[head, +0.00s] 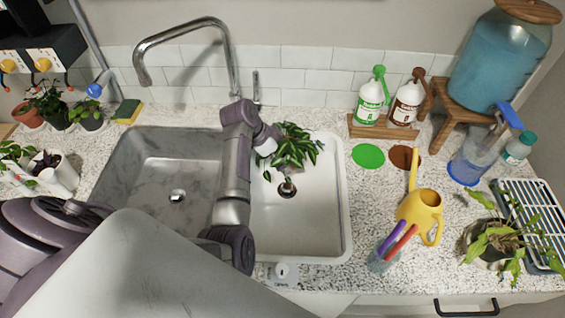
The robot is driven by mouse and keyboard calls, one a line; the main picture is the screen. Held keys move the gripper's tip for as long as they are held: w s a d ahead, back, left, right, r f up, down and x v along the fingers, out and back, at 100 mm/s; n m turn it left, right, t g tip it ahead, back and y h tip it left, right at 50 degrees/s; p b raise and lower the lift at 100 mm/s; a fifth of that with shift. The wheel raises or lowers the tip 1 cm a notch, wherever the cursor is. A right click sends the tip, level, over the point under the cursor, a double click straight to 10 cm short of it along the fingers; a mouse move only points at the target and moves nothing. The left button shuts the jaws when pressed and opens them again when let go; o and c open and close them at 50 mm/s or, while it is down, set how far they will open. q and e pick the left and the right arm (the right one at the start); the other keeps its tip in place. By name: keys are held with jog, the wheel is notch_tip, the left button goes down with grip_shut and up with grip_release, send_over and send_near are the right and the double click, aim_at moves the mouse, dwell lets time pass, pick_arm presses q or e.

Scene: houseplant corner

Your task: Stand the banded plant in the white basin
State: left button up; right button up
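The banded plant (294,146), with dark green, pale-striped leaves, shows over the back part of the white basin (325,225). Its pot is mostly hidden, so I cannot tell whether it rests on the basin floor or is held above it. My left arm reaches across the divide between the two sinks, and its wrist end, with the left gripper (267,146), is at the left side of the plant's leaves. The fingers are hidden by the wrist and leaves, so their grip does not show. My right gripper is not in view.
A grey sink (165,165) lies left of the basin, with a tall faucet (233,60) behind. Right of the basin are a yellow watering can (420,212), a cup with pens (383,260) and a drooping plant (495,240). Two bottles (370,105) stand at the back.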

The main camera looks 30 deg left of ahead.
pick_arm(q)
notch_tip(320, 180, down, 2)
jog(key=shift+d+f, duration=0.1)
jog(key=shift+f, duration=0.55)
jog(key=shift+f, duration=0.1)
jog(key=o, duration=1.2)
jog(key=shift+f, duration=0.1)
jog(key=shift+s, duration=0.1)
jog(key=shift+r, duration=0.3)
jog(key=v, duration=1.1)
jog(key=shift+s+a+r, duration=0.15)
jog(key=shift+a+r, duration=0.1)
jog(key=shift+r, duration=0.05)
